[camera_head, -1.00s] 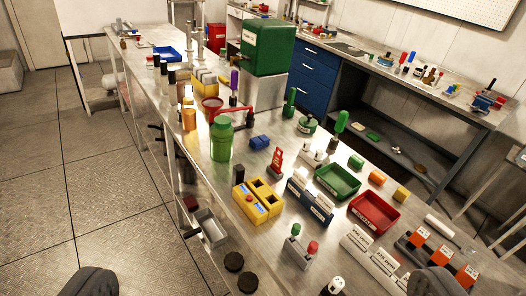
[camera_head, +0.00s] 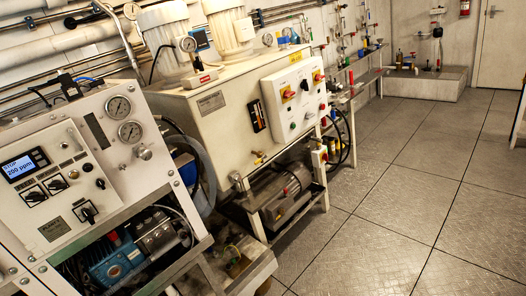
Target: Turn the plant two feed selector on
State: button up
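A white plant panel (camera_head: 70,165) stands at the left, tilted in the picture. It has a lit display (camera_head: 24,163) reading "STOP" and "200 ppm". Below the display are two small black selectors, a left one (camera_head: 35,196) and a right one (camera_head: 57,185). A larger black rotary knob (camera_head: 87,212) sits lower right. A dark nameplate (camera_head: 54,229) is too small to read surely. I cannot tell which knob is the feed selector, its setting, or whether this is plant two. My gripper is not in view.
A cream tank unit (camera_head: 215,100) with a white control box (camera_head: 294,95) and red-yellow switches stands right of the panel. Pumps and a motor (camera_head: 285,197) sit low beneath. A bench (camera_head: 360,80) runs along the wall behind. The tiled floor (camera_head: 400,210) at right is clear.

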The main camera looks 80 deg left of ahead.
aim_at(34, 196)
jog(key=u, duration=0.8)
jog(key=i, duration=0.1)
jog(key=u, duration=2.45)
jog(key=k, duration=0.95)
jog(key=u, duration=0.2)
jog(key=i, duration=0.95)
jog(key=z, duration=0.05)
